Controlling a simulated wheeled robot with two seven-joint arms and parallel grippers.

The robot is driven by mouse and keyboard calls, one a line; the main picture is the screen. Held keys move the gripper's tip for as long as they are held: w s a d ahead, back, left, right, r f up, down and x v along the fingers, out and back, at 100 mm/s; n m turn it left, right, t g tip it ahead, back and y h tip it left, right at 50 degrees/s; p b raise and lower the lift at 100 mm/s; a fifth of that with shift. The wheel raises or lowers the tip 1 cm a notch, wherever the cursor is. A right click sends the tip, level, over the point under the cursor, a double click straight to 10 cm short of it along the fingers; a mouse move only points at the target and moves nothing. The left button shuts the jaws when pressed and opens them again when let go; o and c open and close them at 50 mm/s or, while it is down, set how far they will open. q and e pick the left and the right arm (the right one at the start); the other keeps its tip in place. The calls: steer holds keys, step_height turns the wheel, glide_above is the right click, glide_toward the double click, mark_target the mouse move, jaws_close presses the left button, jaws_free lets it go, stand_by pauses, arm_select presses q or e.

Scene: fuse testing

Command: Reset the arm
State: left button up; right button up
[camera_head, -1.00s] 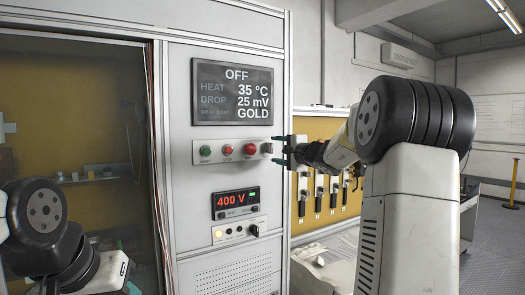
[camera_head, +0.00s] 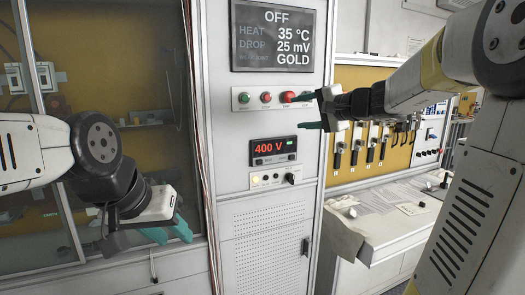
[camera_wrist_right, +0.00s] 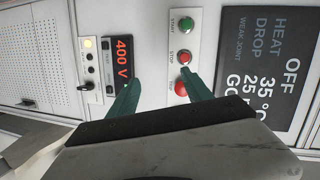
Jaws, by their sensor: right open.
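In the head view my right gripper (camera_head: 308,111) is in front of the cabinet, at the right end of the button strip (camera_head: 243,99). It is open and nothing is between its fingers. In the right wrist view the gripper (camera_wrist_right: 160,78) has its teal fingers spread, one over the red 400 V display (camera_wrist_right: 122,62) and one by the red buttons (camera_wrist_right: 183,57). My left gripper (camera_head: 168,233) hangs low at the left, in front of the glass cabinet. Its teal fingertips point down and right; their opening is unclear.
The status screen (camera_head: 272,36) reads OFF, 35 °C, 25 mV, GOLD. A white bench (camera_head: 388,232) with papers stands at the right, below a yellow panel with several black-handled switches (camera_head: 356,143). The glass front (camera_head: 150,150) is close to my left arm.

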steer(key=s+a+f+n+g, duration=0.3)
steer(key=s+f, duration=0.1)
steer(key=s, duration=0.4)
steer(key=s+a+f+n+g, duration=0.2)
steer(key=s+a+f+n, duration=0.15)
steer(key=s, duration=0.45)
steer(key=s+d+f+n+g+h, duration=0.1)
steer(key=s+d+f+h, duration=0.1)
steer(key=s+f, duration=0.3)
steer(key=s+d+f+n+h, duration=0.2)
steer(key=s+d+f+h, duration=0.1)
steer(key=s, duration=0.4)
step_height(320, 180, down, 2)
steer(key=shift+s+f+g+h, duration=0.25)
steer(key=shift+g+h, duration=0.15)
steer(key=shift+h, duration=0.2)
